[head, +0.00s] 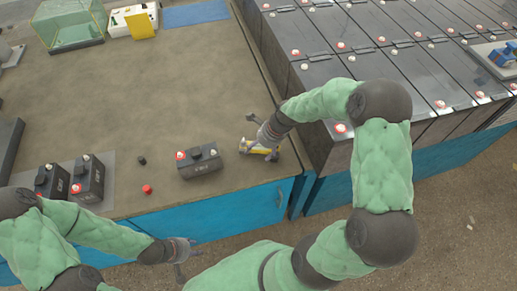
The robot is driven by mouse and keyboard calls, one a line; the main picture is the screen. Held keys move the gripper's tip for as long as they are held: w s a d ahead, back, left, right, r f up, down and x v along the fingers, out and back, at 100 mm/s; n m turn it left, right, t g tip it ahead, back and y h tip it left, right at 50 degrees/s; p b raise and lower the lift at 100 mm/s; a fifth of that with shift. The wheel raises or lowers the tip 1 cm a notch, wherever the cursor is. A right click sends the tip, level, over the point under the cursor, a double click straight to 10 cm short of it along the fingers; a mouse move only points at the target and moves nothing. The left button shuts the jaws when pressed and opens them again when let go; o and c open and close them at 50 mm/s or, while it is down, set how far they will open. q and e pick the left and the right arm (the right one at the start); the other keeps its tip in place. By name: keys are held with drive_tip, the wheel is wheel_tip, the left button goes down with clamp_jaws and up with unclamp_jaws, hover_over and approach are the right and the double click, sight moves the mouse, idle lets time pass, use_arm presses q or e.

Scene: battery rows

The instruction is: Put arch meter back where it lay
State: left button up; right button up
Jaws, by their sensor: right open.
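A small yellow and grey tool (258,149), which may be the arch meter, lies on the brown bench top (160,95) near its front right corner. My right gripper (261,133) is open right at it, with one finger beside or over it. Whether the finger touches it I cannot tell. My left gripper (190,260) is low in front of the blue bench front, away from the tool, with its fingers spread and nothing seen between them.
A black battery (200,162) stands left of the tool. A red cap (147,189) and a black cap (142,160) lie farther left, by two more batteries (88,178). A glass case (70,25) stands at the back. Rows of large batteries (390,45) fill the right; a blue item (503,54) sits there.

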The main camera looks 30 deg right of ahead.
drive_tip(key=p+v, duration=0.4)
drive_tip(key=v, duration=0.7)
drive_tip(key=shift+r, duration=0.25)
